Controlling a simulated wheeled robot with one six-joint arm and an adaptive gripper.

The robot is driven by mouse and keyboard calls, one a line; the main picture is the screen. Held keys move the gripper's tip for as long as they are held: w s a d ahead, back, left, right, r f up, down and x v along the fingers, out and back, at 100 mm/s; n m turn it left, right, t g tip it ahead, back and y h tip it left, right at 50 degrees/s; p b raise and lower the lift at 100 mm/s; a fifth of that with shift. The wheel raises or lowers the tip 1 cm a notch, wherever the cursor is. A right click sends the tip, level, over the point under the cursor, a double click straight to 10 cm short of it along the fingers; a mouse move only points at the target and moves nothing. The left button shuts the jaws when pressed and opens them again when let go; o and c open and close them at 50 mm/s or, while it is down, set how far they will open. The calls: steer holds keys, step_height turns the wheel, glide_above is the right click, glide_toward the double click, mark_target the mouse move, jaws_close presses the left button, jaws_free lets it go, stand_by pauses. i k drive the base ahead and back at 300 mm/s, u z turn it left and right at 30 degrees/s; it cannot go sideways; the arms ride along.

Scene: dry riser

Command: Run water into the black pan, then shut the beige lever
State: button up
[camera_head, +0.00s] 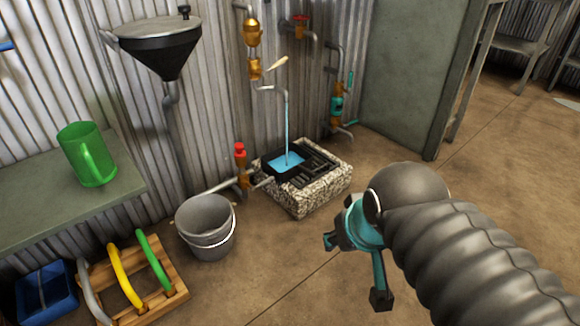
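The black pan (276,173) sits on a stone-walled drain block (322,192) against the corrugated wall. Blue water lies in the pan, and a stream of water (287,125) falls into it from a bent spout (270,89). The beige lever (277,63) sticks out to the right and slightly up from a brass valve (255,69) above the spout. My gripper (353,270) is to the right of and in front of the block, well away from the lever. Its fingers are spread apart with nothing between them.
A metal bucket (206,227) stands left of the block. A red-capped valve (240,153) and a teal-handled valve (338,105) flank the spout. A green jug (86,154) is on the left bench (55,208). A wooden rack (165,293) holds hoses. Floor is clear at the right.

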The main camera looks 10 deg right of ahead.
mark_target(279, 63)
steer(key=z, duration=0.05)
steer(key=k, duration=0.6)
steer(key=z, duration=0.75)
steer(key=i, duration=1.5)
steer(key=u, duration=0.15)
